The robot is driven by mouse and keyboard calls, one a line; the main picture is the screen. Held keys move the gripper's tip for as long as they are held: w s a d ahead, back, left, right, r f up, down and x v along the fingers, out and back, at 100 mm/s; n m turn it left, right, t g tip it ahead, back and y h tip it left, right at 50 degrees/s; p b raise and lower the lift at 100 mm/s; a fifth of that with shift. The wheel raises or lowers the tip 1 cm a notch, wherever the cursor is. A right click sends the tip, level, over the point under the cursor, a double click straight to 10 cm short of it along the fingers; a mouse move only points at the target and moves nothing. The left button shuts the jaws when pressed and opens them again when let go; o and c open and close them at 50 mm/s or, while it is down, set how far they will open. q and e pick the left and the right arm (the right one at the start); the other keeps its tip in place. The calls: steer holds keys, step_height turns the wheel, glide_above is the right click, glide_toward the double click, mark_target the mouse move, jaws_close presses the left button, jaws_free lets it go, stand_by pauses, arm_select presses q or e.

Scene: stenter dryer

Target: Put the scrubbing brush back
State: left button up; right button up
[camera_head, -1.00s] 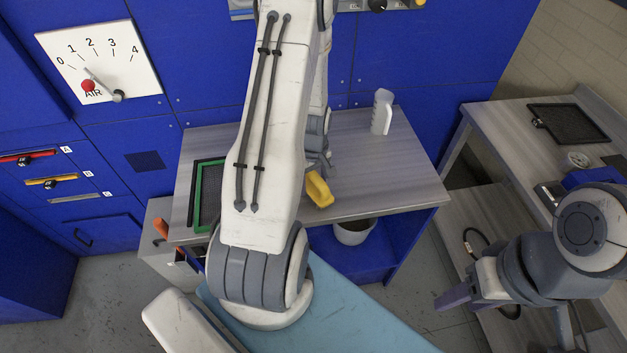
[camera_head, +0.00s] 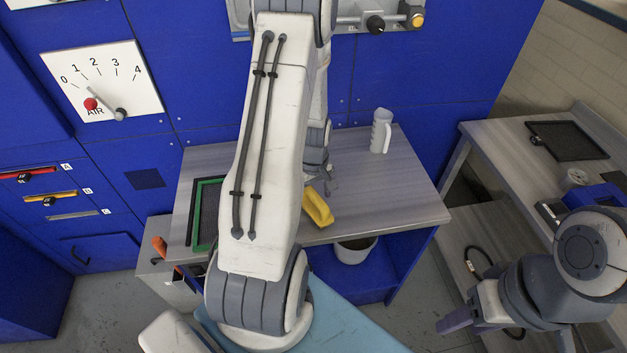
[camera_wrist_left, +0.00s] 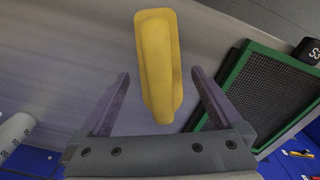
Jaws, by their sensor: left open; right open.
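The yellow scrubbing brush (camera_head: 318,207) is near the front edge of the grey bench, just below my left gripper in the head view; its bristles do not show. My left gripper (camera_head: 328,182) is partly hidden behind my left arm. In the left wrist view the brush (camera_wrist_left: 158,60) lies lengthwise between and beyond the two open fingers (camera_wrist_left: 160,75), with a gap on each side. My right gripper (camera_head: 460,318) is open and empty at the lower right, away from the bench.
A green-framed mesh screen (camera_head: 207,200) lies on the left of the bench (camera_head: 405,190). A white bottle (camera_head: 381,130) stands at the back right. A bucket (camera_head: 353,252) sits under the front edge. A second table (camera_head: 500,140) with a dark tray stands at right.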

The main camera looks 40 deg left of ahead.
arm_select(q)
step_height(320, 180, up, 10)
steer(key=shift+d+f+b, duration=0.1)
steer(key=shift+d+b, duration=0.05)
steer(key=shift+b, duration=0.4)
steer(key=s+d+r+m, duration=0.1)
steer(key=d+r+m, duration=0.3)
steer(key=d, duration=0.6)
steer(key=s+d+r+m, duration=0.1)
steer(key=d+r+m, duration=0.2)
steer(key=d+m, duration=0.45)
steer(key=s+d+r+m+h, duration=0.1)
steer(key=s+d+r+m, duration=0.2)
steer(key=s+d+m, duration=0.7)
steer(key=s+d, duration=0.2)
steer(key=s, duration=0.2)
steer(key=shift+d, duration=0.2)
